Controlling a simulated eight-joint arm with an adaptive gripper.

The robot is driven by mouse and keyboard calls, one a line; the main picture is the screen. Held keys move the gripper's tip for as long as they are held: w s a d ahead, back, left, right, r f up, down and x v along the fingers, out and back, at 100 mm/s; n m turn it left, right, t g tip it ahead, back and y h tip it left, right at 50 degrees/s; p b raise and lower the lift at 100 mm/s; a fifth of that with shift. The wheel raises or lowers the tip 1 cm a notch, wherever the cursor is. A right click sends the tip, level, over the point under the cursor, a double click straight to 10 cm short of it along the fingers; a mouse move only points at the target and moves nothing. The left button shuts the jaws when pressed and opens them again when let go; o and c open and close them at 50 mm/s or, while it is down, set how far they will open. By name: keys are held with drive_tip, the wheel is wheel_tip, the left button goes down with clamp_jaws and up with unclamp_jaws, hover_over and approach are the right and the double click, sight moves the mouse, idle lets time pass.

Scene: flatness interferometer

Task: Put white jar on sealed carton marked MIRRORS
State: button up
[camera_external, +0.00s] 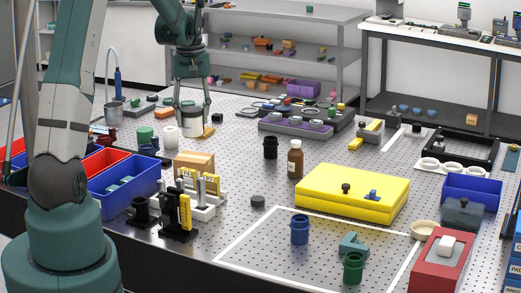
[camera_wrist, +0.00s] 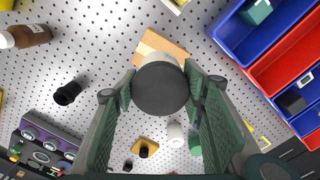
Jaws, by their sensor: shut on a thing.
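The white jar (camera_external: 191,128) has a dark lid. My gripper (camera_external: 192,117) is shut on its sides and holds it upright above the table. In the wrist view the jar's dark round lid (camera_wrist: 160,90) sits between the fingers of my gripper (camera_wrist: 160,88). The tan carton (camera_external: 194,164) stands on the table, nearer the external camera and lower in the picture than the jar. In the wrist view the carton (camera_wrist: 148,45) shows below and beyond the jar, which hides part of it. No marking on the carton is legible.
Blue and red bins (camera_external: 124,181) stand left of the carton. A holder with upright parts (camera_external: 199,196) stands in front of it. A green cylinder (camera_external: 145,135) and a white cylinder (camera_wrist: 175,135) are near the jar. A brown bottle (camera_external: 295,160) and black cup (camera_external: 270,149) stand to the right.

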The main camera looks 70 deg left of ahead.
sight(193, 136)
drive_tip(key=shift+f, duration=1.6)
drive_tip(key=shift+f+p, duration=0.3)
drive_tip(key=shift+f, duration=1.8)
drive_tip(key=shift+f, duration=0.2)
drive_tip(key=o, duration=1)
drive_tip(key=shift+c, duration=0.2)
drive_tip(key=shift+r, duration=0.3)
drive_tip(key=shift+r+b, duration=0.35)
drive_tip(key=shift+r, duration=5.55)
